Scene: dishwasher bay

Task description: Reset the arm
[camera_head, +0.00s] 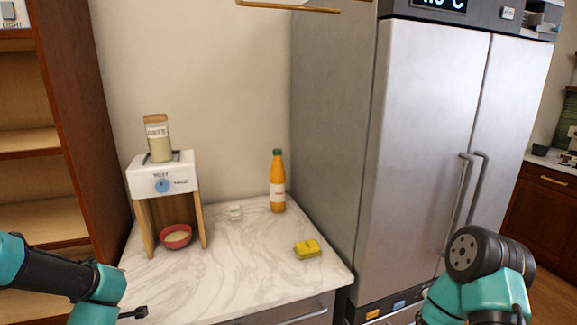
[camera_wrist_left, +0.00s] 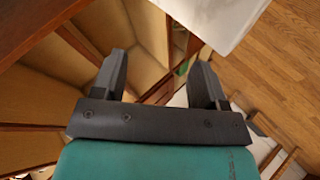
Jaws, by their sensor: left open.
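My left arm (camera_head: 97,292) comes in at the lower left of the head view. A dark part of my left gripper (camera_head: 135,313) shows at the bottom edge, in front of the counter. In the left wrist view, my left gripper (camera_wrist_left: 160,80) has its two dark fingers wide apart with nothing between them. My right arm (camera_head: 485,275) is folded at the lower right, in front of the fridge. Its gripper is out of view.
A marble counter (camera_head: 235,285) holds a dispenser (camera_head: 165,175) with a red bowl (camera_head: 176,237) under it, an orange bottle (camera_head: 278,183) and a yellow sponge-like block (camera_head: 307,249). A steel fridge (camera_head: 425,120) stands right, wooden shelves (camera_head: 30,150) left. The counter's front middle is clear.

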